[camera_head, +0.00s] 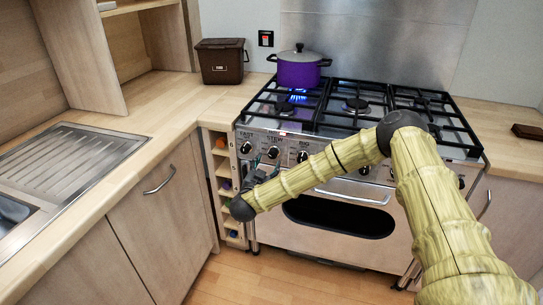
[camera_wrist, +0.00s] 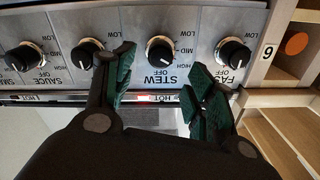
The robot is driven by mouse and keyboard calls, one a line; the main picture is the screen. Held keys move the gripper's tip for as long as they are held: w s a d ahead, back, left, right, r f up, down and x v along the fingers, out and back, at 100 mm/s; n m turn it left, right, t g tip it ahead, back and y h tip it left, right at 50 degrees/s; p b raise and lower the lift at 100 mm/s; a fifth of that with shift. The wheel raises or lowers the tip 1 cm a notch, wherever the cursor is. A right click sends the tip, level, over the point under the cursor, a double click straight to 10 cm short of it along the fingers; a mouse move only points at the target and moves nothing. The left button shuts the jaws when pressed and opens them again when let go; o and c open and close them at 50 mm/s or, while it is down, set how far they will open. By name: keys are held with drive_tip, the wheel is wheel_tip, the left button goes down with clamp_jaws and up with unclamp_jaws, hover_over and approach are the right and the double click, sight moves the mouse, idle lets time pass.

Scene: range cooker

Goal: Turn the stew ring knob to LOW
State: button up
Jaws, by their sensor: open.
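The stew ring knob (camera_wrist: 160,52), black with a pale mark on its face, sits on the cooker's steel front panel, with STEW and OFF printed upside down below it in the wrist view. LOW is printed above it there; its exact setting is hard to read. In the head view the stew knob (camera_head: 273,152) is second from the left. My gripper (camera_wrist: 162,76) is open, its green-padded fingers spread to either side below the knob in the wrist view. The knob shows between them, with no clear contact. In the head view my gripper (camera_head: 262,174) is near the panel's left end.
Neighbouring knobs are the fast knob (camera_wrist: 234,53) and another knob (camera_wrist: 86,53), close to my fingers. A purple pot (camera_head: 298,72) stands over a blue flame at the back left. A narrow rack (camera_head: 222,160) adjoins the cooker's left side. An oven handle (camera_head: 352,196) crosses the front.

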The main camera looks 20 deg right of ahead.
sight(271, 156)
drive_tip(key=shift+p+x, duration=0.3)
drive_tip(key=shift+x, duration=3.2)
drive_tip(key=c, duration=1)
